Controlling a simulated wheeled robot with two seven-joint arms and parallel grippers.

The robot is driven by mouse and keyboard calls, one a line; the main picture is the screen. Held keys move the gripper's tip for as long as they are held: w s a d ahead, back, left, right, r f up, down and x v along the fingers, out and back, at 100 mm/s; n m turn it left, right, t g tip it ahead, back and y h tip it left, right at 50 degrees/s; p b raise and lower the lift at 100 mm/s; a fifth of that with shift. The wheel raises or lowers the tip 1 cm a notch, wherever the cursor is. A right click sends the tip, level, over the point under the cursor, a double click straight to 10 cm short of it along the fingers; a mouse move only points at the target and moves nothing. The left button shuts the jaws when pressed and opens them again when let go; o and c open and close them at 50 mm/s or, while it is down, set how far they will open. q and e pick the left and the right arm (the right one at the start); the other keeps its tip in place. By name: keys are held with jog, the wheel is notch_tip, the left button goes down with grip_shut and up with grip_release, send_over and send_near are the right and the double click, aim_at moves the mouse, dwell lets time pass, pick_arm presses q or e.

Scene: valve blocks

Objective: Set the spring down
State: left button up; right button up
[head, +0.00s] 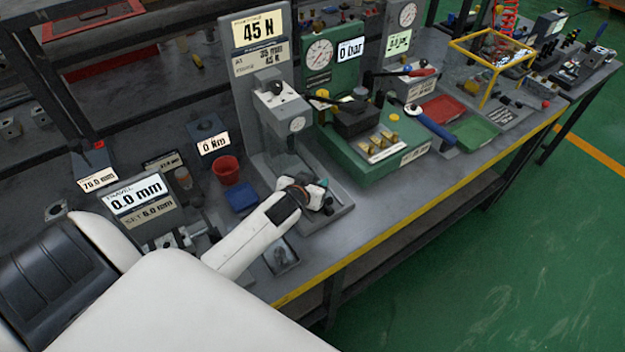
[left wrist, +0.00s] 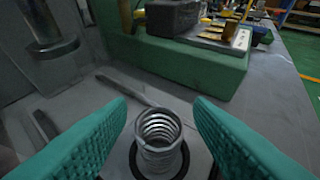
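The spring (left wrist: 158,138) is a bare metal coil. In the left wrist view it stands upright in a dark ring on the grey base of the press. My left gripper (head: 322,192) is low over the press base in the head view. In the left wrist view its two teal finger pads (left wrist: 158,132) stand either side of the spring, with a gap on both sides, so it is open. The press (head: 283,112) has a round ram (left wrist: 52,40) above and to the left of the spring. In the head view my gripper hides the spring. My right gripper is not in view.
The press display (head: 258,27) reads 45 N. A green block station (head: 372,160) stands right of the press. A red cup (head: 227,170) and a blue tray (head: 240,197) are left of it. The yellow bench edge (head: 400,229) runs along the front.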

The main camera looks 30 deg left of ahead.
pick_arm(q)
jog(key=shift+r, duration=0.1)
jog(key=v, duration=1.2)
jog(key=shift+b, duration=0.35)
jog(key=shift+s, duration=0.1)
